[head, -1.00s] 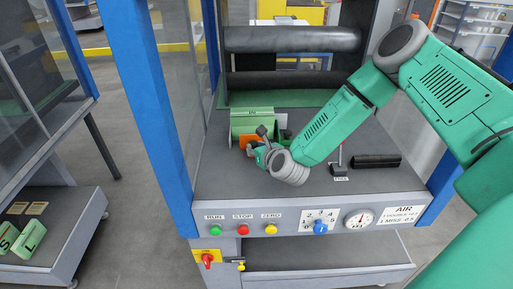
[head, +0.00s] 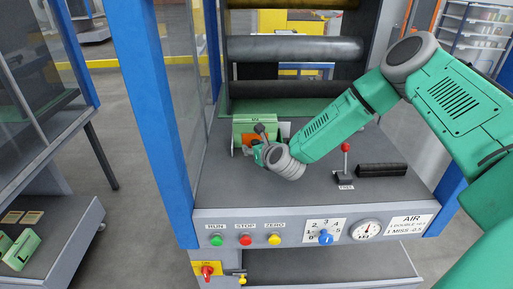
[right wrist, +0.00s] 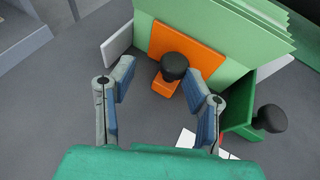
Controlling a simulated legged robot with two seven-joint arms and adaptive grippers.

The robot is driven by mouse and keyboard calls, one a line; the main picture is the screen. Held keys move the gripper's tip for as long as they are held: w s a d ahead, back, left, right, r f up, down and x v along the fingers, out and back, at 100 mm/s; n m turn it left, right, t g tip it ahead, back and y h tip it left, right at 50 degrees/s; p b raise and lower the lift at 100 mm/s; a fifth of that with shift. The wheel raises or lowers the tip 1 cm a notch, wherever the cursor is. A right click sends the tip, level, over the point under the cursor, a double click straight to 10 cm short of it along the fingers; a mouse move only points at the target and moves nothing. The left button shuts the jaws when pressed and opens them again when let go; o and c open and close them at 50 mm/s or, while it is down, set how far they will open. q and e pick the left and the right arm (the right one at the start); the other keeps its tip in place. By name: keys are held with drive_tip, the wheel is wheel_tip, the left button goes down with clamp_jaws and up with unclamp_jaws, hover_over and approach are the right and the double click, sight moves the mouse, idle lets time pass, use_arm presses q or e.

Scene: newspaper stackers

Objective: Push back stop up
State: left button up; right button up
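The back stop appears to be the orange plate (right wrist: 187,50) with an orange foot and a round black knob (right wrist: 175,66). It stands upright against a green sheet stack (right wrist: 220,28) in the right wrist view. In the head view the orange plate (head: 249,139) is partly hidden by my right gripper. My right gripper (right wrist: 162,100) is open, its two blue-grey fingers spread either side of the knob and short of it. Nothing is between the pads. In the head view the right gripper (head: 262,154) is low over the bench at the stack. My left gripper is not in view.
A red-knobbed lever (head: 345,160) and a black bar (head: 382,169) are right of my arm. A green box (right wrist: 240,112) with another black knob (right wrist: 270,118) is close to the right finger. A control panel (head: 310,230) runs along the front; dark rollers (head: 295,48) cross the back.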

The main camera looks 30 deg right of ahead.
drive_tip(key=shift+a, duration=0.1)
drive_tip(key=shift+s+d, duration=0.1)
drive_tip(key=shift+d, duration=0.2)
